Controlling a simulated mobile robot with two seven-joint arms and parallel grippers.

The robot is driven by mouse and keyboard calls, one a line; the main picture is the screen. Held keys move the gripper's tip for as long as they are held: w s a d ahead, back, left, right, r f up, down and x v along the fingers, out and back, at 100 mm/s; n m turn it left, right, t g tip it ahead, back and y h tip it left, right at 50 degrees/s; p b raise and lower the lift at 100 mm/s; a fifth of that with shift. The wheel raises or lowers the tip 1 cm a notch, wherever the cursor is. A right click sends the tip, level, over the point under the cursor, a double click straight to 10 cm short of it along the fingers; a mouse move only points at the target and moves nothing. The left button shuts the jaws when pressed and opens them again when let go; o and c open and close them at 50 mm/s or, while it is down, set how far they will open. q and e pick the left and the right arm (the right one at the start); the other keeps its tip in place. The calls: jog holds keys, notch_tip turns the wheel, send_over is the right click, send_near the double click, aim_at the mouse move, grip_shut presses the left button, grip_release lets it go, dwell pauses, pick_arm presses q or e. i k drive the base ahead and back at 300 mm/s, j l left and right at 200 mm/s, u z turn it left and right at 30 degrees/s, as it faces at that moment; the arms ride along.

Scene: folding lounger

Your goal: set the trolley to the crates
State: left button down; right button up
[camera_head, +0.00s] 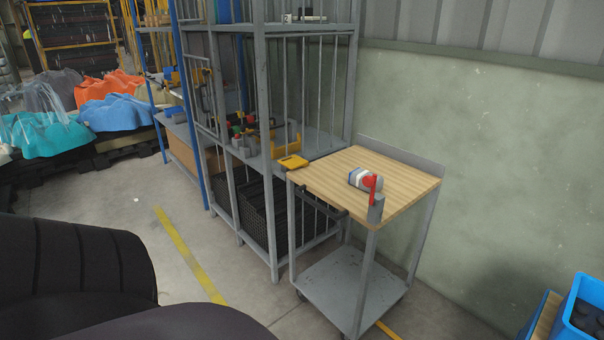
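The trolley (325,179) stands at the right of centre, against the green wall and beside the grey shelving. It has a wooden top, a grey lower shelf (345,284) and a dark push handle (322,205) on its near left side. A blue crate (590,289) with dark contents shows at the bottom right corner, cut off by the frame edge and apart from the trolley. Black mesh crates (257,211) stand under the shelving, just left of the trolley. Neither of my grippers is in view; dark rounded parts of my arm fill the bottom left.
Grey shelving (264,100) stands behind. Open floor with a yellow line (189,255) lies left. Colourful draped heaps (112,112) are farther left.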

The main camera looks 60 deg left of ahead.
aim_at(353, 291)
jog(key=u, duration=1.6)
jog(key=i+j+z, duration=0.15)
jog(key=z, duration=0.25)
jog(key=i+j+z, duration=0.15)
jog(key=z, duration=0.25)
jog(key=i+j+z, duration=0.1)
jog(key=j+z, duration=0.3)
